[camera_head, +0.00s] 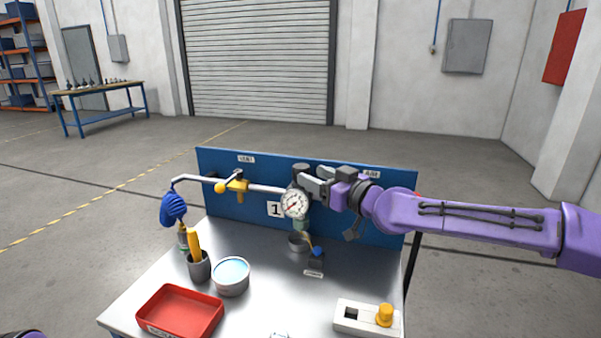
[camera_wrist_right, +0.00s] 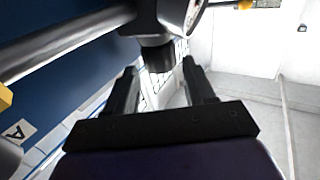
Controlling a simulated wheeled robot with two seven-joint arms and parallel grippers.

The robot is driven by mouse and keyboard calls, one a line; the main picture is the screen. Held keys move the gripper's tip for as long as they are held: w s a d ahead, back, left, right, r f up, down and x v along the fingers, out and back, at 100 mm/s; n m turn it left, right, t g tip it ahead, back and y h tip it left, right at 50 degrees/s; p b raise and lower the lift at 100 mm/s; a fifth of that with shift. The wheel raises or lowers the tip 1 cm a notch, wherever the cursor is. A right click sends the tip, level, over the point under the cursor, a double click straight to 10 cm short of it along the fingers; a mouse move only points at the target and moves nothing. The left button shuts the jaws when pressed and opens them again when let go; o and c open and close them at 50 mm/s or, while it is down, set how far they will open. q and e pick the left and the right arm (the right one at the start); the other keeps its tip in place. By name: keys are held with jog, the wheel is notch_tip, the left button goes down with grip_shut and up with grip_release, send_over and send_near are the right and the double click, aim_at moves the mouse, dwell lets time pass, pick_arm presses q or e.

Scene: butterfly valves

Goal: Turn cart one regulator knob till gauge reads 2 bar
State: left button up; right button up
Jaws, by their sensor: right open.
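Cart one's regulator stands in front of the blue back panel, behind a round white gauge (camera_head: 294,204) with a red needle; the reading is too small to tell. The dark regulator knob (camera_head: 301,168) shows on top of the regulator. My right gripper (camera_head: 316,180) comes in from the right, just beside the knob. In the right wrist view the gripper (camera_wrist_right: 160,78) is open, and the dark knob (camera_wrist_right: 157,58) shows at the gap between its fingertips. Whether the fingers touch it, I cannot tell. My left gripper is out of view.
A pipe with a yellow valve handle (camera_head: 237,185) runs left of the gauge. The steel cart top (camera_head: 265,290) holds a red tray (camera_head: 180,312), a round tin (camera_head: 231,277), a grey cup (camera_head: 199,266) and a white block with an orange knob (camera_head: 367,318).

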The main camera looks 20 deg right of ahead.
aim_at(300, 166)
jog(key=x, duration=0.5)
jog(key=shift+w+a, duration=0.1)
jog(key=shift+w, duration=0.1)
jog(key=c, duration=0.7)
jog(key=shift+a+r+m+t+h+p, duration=0.15)
jog(key=shift+m+t+h+p, duration=0.65)
jog(key=shift+h+p, duration=0.9)
jog(key=m+h+p, duration=0.3)
jog(key=m+h, duration=0.1)
jog(key=h, duration=0.1)
jog(key=m+h+p, duration=0.2)
jog(key=h, duration=0.1)
jog(key=m+g+h+p, duration=0.1)
jog(key=m+h+p, duration=0.1)
jog(key=h, duration=0.2)
jog(key=shift+r+m, duration=0.1)
jog(key=shift+m, duration=0.2)
jog(key=m+g+h+p, duration=0.2)
jog(key=h, duration=0.1)
jog(key=shift+m+g, duration=0.3)
jog(key=shift+f+m+g+h, duration=0.1)
jog(key=shift+m+g+h, duration=0.7)
jog(key=shift+g+h, duration=0.15)
jog(key=shift+f+m+g+h, duration=0.15)
jog(key=shift+m+g+h, duration=0.7)
jog(key=shift+h, duration=0.2)
